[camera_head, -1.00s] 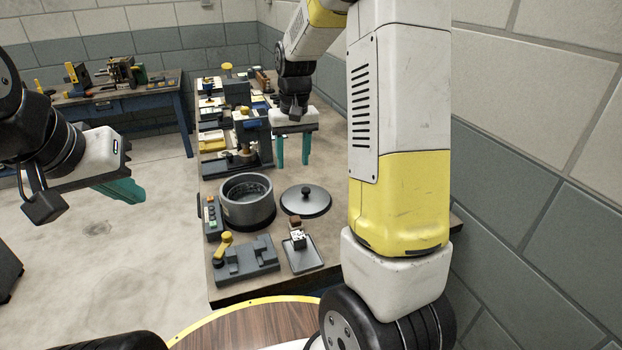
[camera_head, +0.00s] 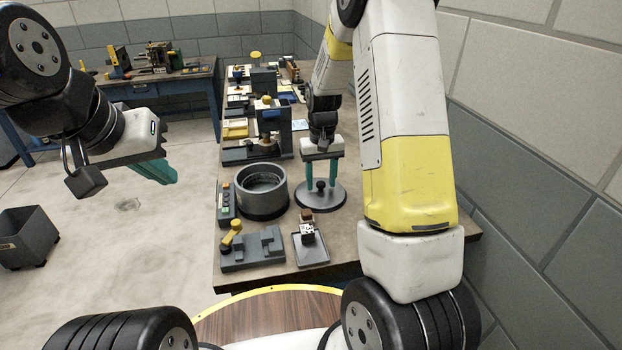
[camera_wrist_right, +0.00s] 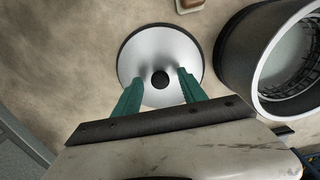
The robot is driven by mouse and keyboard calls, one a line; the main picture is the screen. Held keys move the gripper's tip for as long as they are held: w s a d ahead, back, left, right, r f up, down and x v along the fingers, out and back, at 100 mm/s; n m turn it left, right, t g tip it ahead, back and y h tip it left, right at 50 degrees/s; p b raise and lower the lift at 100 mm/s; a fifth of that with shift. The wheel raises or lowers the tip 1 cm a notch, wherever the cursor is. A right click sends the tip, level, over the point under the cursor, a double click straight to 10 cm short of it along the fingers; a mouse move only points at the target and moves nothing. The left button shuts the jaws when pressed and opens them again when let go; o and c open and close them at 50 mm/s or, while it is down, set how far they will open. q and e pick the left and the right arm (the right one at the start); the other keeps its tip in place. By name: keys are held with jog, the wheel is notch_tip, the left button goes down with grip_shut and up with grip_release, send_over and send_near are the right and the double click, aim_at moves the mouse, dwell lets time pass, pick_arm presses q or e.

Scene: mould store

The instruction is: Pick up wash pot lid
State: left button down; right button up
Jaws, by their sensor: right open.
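The wash pot lid (camera_head: 330,198) is a round grey disc with a dark knob, lying flat on the bench to the right of the open wash pot (camera_head: 262,191). In the right wrist view the lid (camera_wrist_right: 180,58) shows with its dark knob (camera_wrist_right: 160,79) between the fingertips. My right gripper (camera_head: 321,181) is open, pointing down over the lid, with one teal finger on each side of the knob. I cannot tell whether the fingers touch it. My left gripper (camera_head: 158,172) hangs over the floor at the left, away from the bench; its fingers overlap and nothing shows in them.
In front of the pot is a grey stepped block with a yellow-knobbed lever (camera_head: 253,249). A small tray with a block (camera_head: 311,247) lies beside it. A button box (camera_head: 226,203) stands left of the pot. Machines fill the bench behind. A wall runs along the right.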

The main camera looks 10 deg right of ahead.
grip_shut()
dwell(0.3)
